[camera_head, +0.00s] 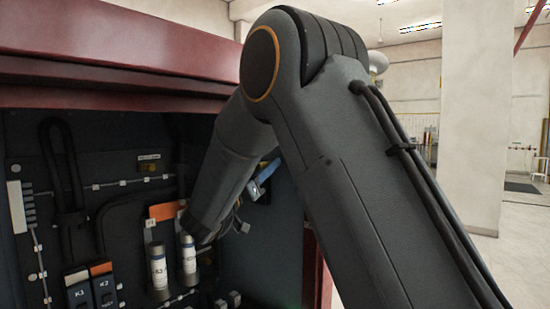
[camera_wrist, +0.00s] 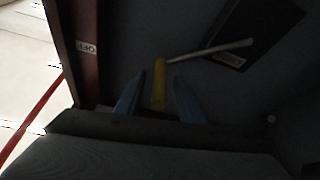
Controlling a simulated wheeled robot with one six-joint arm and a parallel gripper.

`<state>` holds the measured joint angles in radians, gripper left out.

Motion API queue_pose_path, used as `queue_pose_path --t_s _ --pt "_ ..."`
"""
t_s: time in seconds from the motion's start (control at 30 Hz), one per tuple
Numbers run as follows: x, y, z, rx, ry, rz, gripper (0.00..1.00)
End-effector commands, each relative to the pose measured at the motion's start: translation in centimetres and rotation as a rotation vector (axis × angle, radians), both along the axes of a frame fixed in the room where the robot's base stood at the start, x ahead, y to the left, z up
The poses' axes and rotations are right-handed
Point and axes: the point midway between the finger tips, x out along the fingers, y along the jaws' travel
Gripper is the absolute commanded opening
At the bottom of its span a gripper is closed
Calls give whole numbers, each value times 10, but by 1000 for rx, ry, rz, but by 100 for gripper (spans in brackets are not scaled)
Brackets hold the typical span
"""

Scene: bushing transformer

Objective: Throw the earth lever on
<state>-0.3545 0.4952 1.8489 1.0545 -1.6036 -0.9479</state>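The earth lever appears to be the yellow handle (camera_wrist: 160,84) with a thin silver rod (camera_wrist: 212,50) running right from its top, in the wrist view. The rod's far end reaches a dark plate (camera_wrist: 258,28) with a small label. My gripper (camera_wrist: 159,78) has two blue fingers standing apart, one on each side of the yellow handle, with a visible gap on both sides. An "OFF" label (camera_wrist: 87,47) is on the dark red frame at left. In the head view my gripper (camera_head: 266,172) is inside the cabinet, mostly behind my forearm; the lever is largely hidden there.
Inside are two grey-white cylinders (camera_head: 158,270), black cables (camera_head: 62,180) and orange-topped switches (camera_head: 100,285). A cabinet side edge (camera_head: 318,270) stands right of my gripper. Open floor lies farther right.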

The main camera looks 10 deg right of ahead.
Motion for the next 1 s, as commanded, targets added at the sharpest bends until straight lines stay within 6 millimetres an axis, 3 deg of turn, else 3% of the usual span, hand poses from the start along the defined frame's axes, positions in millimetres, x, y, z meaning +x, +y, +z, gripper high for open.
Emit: queue_pose_path --t_s 0.23,0.63,0.67,0.87,1.0 --pt "20 -25 14 0 1 -1 36" --pt "27 -31 16 -1 1 1 36" --pt "27 -31 16 0 0 1 34" --pt "27 -31 16 0 0 1 0" --pt "26 -31 16 1 1 1 0"
